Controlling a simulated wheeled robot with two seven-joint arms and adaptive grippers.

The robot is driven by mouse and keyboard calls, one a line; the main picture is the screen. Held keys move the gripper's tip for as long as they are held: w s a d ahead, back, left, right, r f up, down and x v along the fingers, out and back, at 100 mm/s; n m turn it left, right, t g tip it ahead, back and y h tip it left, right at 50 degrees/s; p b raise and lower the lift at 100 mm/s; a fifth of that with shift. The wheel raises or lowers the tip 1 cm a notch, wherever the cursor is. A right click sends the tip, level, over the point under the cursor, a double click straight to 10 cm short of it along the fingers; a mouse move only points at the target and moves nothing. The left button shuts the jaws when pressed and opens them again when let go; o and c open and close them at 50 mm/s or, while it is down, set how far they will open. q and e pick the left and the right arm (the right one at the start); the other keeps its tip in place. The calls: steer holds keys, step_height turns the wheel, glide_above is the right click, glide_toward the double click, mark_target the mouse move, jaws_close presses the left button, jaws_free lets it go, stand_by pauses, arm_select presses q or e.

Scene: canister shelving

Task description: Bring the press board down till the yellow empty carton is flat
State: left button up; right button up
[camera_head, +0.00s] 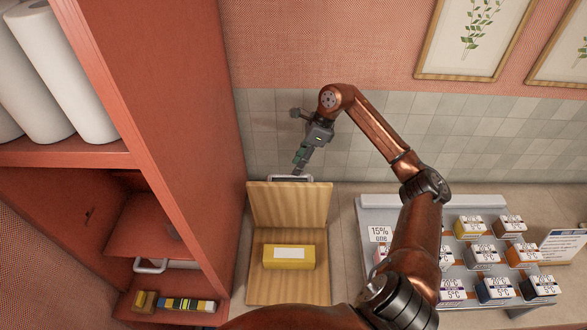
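The yellow carton (272,263), with a white label on its top, lies on the wooden base board (290,294) and looks uncrushed. The press board (290,207) stands raised behind it, apart from the carton, with a grey handle (274,178) at its top edge. My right gripper (297,170) points down at this handle from behind and above. Its fingertips overlap the handle in the view. They look close together, but I cannot tell whether they grip the handle or only touch it. My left gripper is out of view.
A red shelf unit (165,130) with paper rolls (62,70) stands close on the left. A grey stepped rack (376,202) with several small boxes stands on the right, partly behind my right arm. The tiled wall (265,130) is behind the press.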

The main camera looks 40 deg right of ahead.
steer(key=shift+p+x, duration=0.6)
steer(key=shift+x, duration=1.55)
steer(key=shift+c, duration=0.3)
steer(key=shift+r, duration=0.1)
jaws_close()
